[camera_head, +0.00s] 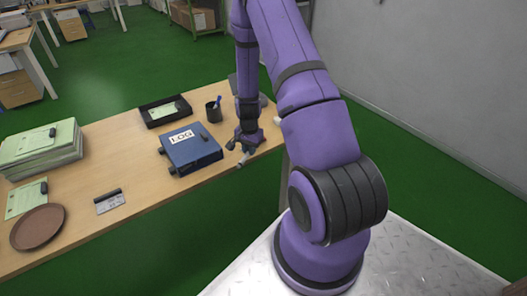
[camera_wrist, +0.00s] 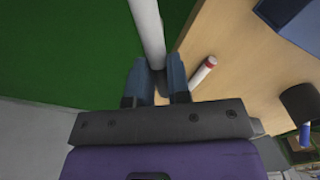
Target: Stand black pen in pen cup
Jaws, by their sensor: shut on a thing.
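My gripper (camera_wrist: 157,85) is shut on a white-barrelled pen (camera_wrist: 148,32). The pen runs out of the top of the wrist view, and in the head view it shows small below my gripper (camera_head: 244,148), near the table's front edge. The dark pen cup (camera_head: 213,112) stands upright behind the blue binder, up and left of my gripper. A blue pen (camera_head: 218,101) is in the cup. The cup also shows at the right of the wrist view (camera_wrist: 300,101).
A white pen with a red end (camera_wrist: 204,72) lies on the table beside my fingers. The blue LOG binder (camera_head: 192,150) lies left of my gripper. A black tray (camera_head: 148,116) is behind it.

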